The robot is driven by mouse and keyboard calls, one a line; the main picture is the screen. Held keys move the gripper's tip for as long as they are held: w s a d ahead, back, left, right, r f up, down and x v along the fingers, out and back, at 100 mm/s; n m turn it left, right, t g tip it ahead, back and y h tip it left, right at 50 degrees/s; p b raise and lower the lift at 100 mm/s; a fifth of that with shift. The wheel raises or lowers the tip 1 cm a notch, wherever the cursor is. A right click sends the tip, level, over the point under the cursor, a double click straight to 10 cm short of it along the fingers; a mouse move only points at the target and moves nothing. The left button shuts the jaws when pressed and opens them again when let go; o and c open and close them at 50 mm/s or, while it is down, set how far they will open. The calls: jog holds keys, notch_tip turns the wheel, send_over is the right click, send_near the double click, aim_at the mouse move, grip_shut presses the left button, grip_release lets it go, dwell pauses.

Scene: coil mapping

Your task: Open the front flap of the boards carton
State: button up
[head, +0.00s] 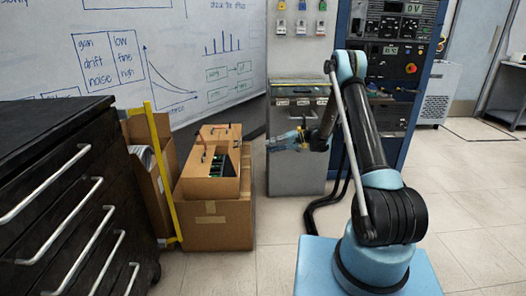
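The boards carton (208,188) is a brown cardboard box standing on a larger taped carton (218,232). Its top is partly open, and green circuit boards (216,166) show inside. A cardboard panel with small dark tabs stands up at its back and left side. I cannot clearly tell which panel is the front flap. My gripper (276,145) is to the right of the carton, pointing left toward it, with a visible gap between them. Its fingers are too small to tell whether they are open or shut. I see nothing held in it.
A black drawer cabinet (55,175) with metal handles fills the left. A yellow upright frame (161,170) and another open carton (146,180) stand between it and the boards carton. A grey cabinet (297,150) stands behind my gripper. The floor before the cartons is clear.

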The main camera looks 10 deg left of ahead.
jog(key=shift+v, duration=1.25)
